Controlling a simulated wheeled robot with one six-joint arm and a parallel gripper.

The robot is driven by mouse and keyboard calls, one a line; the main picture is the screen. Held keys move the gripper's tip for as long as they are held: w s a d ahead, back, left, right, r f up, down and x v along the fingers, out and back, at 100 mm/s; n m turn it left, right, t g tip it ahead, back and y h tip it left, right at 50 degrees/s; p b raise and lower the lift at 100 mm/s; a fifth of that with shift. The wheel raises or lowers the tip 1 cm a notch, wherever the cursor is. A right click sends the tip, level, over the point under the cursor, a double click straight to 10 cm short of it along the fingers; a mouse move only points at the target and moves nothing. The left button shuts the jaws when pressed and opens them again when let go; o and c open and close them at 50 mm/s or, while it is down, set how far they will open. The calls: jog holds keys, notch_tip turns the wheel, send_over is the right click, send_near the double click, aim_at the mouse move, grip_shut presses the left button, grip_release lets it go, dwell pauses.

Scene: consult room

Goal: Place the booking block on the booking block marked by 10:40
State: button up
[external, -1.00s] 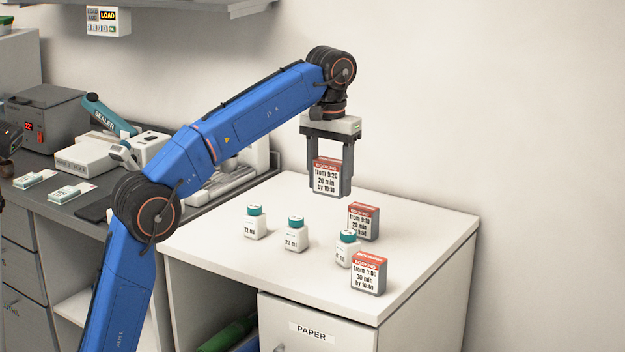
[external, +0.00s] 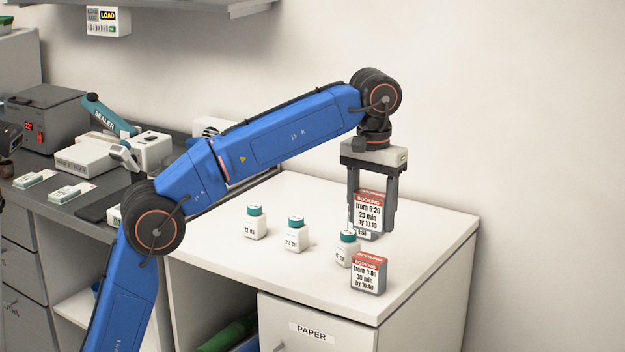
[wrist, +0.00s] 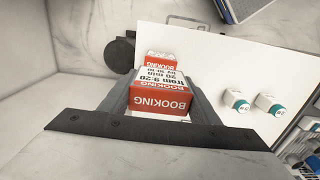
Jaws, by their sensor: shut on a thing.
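My gripper (external: 371,210) is shut on a booking block (external: 367,210) with a red top band, reading "from 9:20, 20 min, by 10:10". It holds the block upright above the white cabinet top; the held block also shows in the wrist view (wrist: 160,101). The booking block marked by 10:40 (external: 368,275) stands upright at the cabinet's front right, lower in the picture than my gripper. In the wrist view a block (wrist: 160,63) shows beyond the held one; I cannot tell which.
Three white bottles with teal caps stand on the cabinet top (external: 310,275): a left one (external: 255,225), a middle one (external: 295,236) and one close to the 10:40 block (external: 346,250). The cabinet's right side is clear. A dark counter with devices lies left.

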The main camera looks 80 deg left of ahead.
aim_at(370, 257)
jog(key=shift+f, duration=3.2)
jog(key=shift+f, duration=0.1)
jog(key=o, duration=1.1)
jog(key=shift+r, duration=3.9)
